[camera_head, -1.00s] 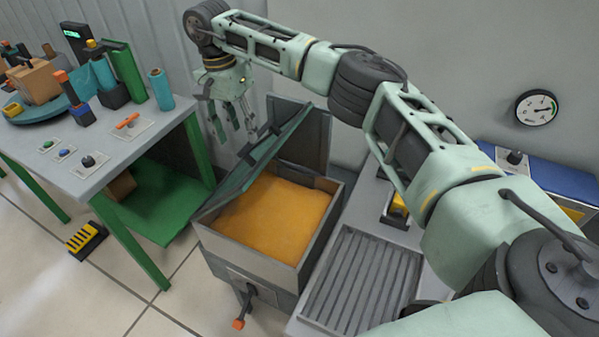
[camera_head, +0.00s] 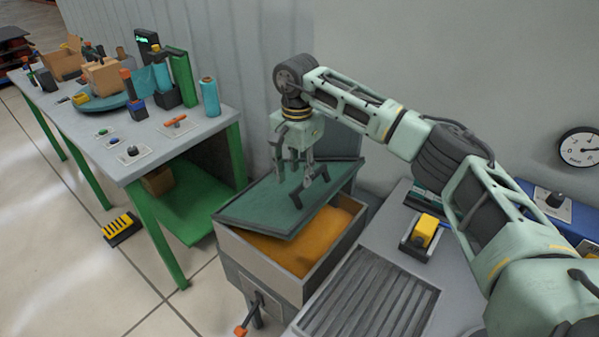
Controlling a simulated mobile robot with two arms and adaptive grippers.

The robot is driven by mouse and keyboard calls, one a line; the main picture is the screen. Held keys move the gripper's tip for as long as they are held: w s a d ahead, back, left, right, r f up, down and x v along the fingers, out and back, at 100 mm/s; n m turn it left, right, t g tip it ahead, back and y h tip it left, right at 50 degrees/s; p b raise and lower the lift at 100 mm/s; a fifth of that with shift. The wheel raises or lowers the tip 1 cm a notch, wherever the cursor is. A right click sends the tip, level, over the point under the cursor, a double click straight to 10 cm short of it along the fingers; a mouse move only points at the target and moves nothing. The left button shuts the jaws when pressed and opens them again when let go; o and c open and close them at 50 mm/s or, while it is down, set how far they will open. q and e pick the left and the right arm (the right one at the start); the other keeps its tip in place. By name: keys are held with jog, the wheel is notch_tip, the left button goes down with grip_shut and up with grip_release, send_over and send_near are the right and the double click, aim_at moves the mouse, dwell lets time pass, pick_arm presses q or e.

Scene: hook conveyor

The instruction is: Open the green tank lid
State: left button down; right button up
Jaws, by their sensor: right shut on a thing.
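The tank (camera_head: 262,268) is a grey-beige box with orange contents (camera_head: 315,240) showing at its front right. Its dark green lid (camera_head: 262,208) lies tilted over the left and back part of the opening, partly covering it. A dark handle (camera_head: 318,190) stands up from the lid. My right gripper (camera_head: 303,182) reaches down from above and is shut on the handle; the exact finger contact is small and hard to see. My left gripper is not in view.
A grey table (camera_head: 165,158) with green legs and many small items stands left of the tank. A grey counter with a ribbed tray (camera_head: 370,295) and a yellow block (camera_head: 425,230) adjoins on the right. A lever with an orange tip (camera_head: 241,331) juts from the tank's front. A wall rises behind.

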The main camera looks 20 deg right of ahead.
jog(key=shift+a, duration=0.15)
jog(key=w+a+r+p, duration=0.2)
jog(key=r+p, duration=0.3)
jog(key=r, duration=0.3)
jog(key=shift+w, duration=0.9)
jog(key=shift+p, duration=0.35)
jog(key=shift+f, duration=0.1)
